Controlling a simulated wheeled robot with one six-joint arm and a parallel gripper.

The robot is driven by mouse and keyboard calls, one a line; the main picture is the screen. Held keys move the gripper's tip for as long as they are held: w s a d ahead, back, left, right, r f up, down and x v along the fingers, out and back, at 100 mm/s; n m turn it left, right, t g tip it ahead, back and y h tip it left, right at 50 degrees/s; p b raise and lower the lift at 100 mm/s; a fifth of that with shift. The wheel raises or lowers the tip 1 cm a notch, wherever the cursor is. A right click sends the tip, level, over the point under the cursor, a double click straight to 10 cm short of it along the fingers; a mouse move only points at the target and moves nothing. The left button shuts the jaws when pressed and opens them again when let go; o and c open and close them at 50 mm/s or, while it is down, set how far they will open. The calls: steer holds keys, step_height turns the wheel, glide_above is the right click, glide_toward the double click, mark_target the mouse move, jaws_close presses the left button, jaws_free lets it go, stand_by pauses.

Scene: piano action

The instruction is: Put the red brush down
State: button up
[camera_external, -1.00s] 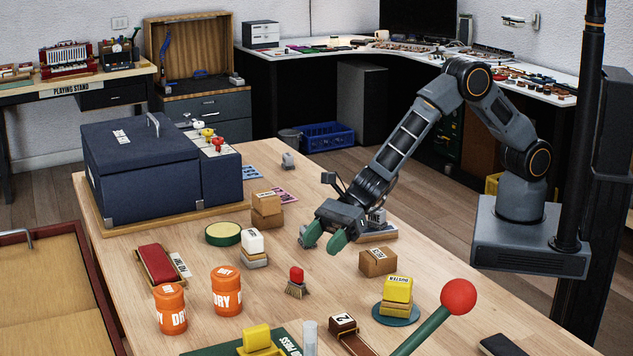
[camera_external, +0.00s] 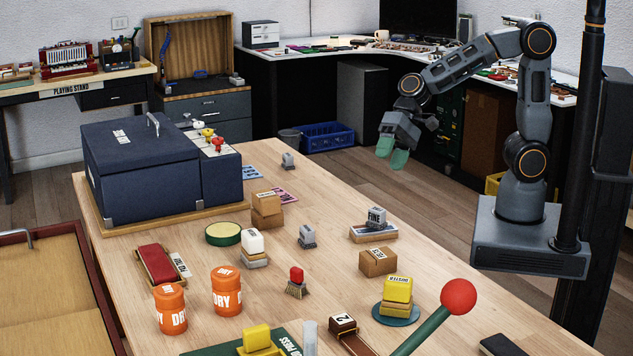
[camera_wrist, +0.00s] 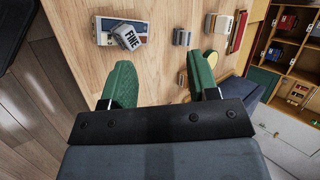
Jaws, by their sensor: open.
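The red brush (camera_external: 296,276), with a red top and tan bristles, stands upright on the wooden table (camera_external: 330,220), in front of a small grey block. My gripper (camera_external: 392,158) is raised beyond the table's right edge, well away from the brush. Its green fingers are apart and empty. In the wrist view my gripper (camera_wrist: 160,90) shows both green fingers spread, with bare table between them. I cannot pick out the red brush in the wrist view.
A grey block marked FINE (camera_external: 376,217) sits on a small board near the right edge. A TEST box (camera_external: 377,262), a yellow duster (camera_external: 397,289), orange DRY jars (camera_external: 227,291) and a white-topped block (camera_external: 253,243) stand around the brush. A red-knobbed lever (camera_external: 458,297) rises in front.

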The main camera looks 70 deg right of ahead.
steer(key=s+d+n+h, duration=0.3)
steer(key=s+d+h, duration=0.1)
steer(key=d, duration=0.5)
steer(key=s+d+n+t+h, duration=0.1)
steer(key=s+d+n+h, duration=0.2)
steer(key=d, duration=0.7)
steer(key=shift+s+d+f+h, duration=0.15)
steer(key=shift+s+f+h, duration=0.25)
steer(key=shift+s, duration=0.75)
steer(key=shift+r, duration=0.1)
step_height(320, 180, up, 4)
steer(key=p, duration=0.3)
